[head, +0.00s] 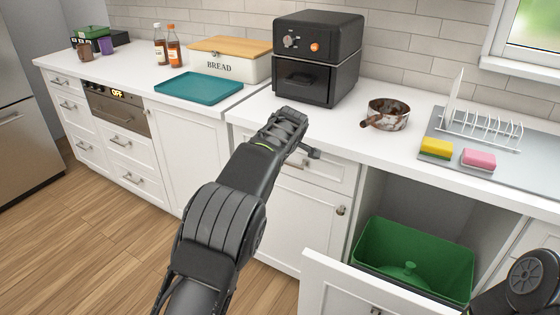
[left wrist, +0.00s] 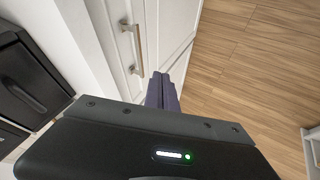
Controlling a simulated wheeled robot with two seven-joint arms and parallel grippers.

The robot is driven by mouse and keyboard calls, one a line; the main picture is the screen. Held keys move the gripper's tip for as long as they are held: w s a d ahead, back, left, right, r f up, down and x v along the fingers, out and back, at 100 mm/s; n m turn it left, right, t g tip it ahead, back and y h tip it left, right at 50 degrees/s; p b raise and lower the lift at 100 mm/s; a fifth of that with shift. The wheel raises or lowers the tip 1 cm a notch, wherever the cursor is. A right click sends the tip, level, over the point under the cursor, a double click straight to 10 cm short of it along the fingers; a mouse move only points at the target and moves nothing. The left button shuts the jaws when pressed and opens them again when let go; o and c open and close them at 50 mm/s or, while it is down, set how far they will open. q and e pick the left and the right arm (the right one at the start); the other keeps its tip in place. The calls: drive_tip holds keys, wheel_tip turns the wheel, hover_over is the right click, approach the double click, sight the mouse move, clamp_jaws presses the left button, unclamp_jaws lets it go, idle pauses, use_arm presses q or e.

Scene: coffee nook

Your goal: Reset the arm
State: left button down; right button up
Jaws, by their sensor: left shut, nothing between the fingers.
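My left arm reaches up from the bottom of the head view. Its gripper (head: 314,153) is in front of the white counter's edge, below the black air fryer, close to the drawer front. In the left wrist view the fingers (left wrist: 163,92) are together with nothing between them, with a cabinet handle (left wrist: 133,48) to their left. The fingers do not appear to touch the handle, though the gap is hard to judge. Part of my right arm shows at the bottom right of the head view; its gripper is out of view.
The air fryer (head: 317,60), a teal tray (head: 199,88), a bread box (head: 230,65), a stained pot (head: 386,114) and a dish rack (head: 482,130) stand on the counter. A pulled-out cabinet front (head: 340,283) with a green bin (head: 414,255) sticks out at lower right.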

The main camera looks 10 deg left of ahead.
use_arm(q)
drive_tip(key=shift+f, duration=0.15)
drive_tip(key=s+a+f+m+g+h+p, duration=0.1)
drive_tip(key=s+f, duration=0.2)
drive_tip(key=f, duration=0.5)
drive_tip(key=s+a+f+m+g+h, duration=0.1)
drive_tip(key=s+f+m, duration=0.15)
drive_tip(key=f, duration=0.55)
drive_tip(key=s+d+f+m+g+h+p, duration=0.1)
drive_tip(key=s+d+f+m+g+h, duration=0.2)
drive_tip(key=s+f, duration=1.15)
drive_tip(key=s+d+f+m+h+p, duration=0.1)
drive_tip(key=s+d, duration=0.4)
drive_tip(key=s, duration=0.9)
drive_tip(key=s+d+m+g+h, duration=0.1)
drive_tip(key=s+d+m, duration=0.3)
drive_tip(key=s, duration=1.1)
drive_tip(key=shift+s+d+f+p, duration=0.2)
drive_tip(key=shift+d+f+p, duration=0.15)
drive_tip(key=shift+d, duration=0.6)
use_arm(e)
wheel_tip(320, 180, up, 4)
drive_tip(key=shift+f, duration=0.15)
drive_tip(key=shift+c, duration=0.4)
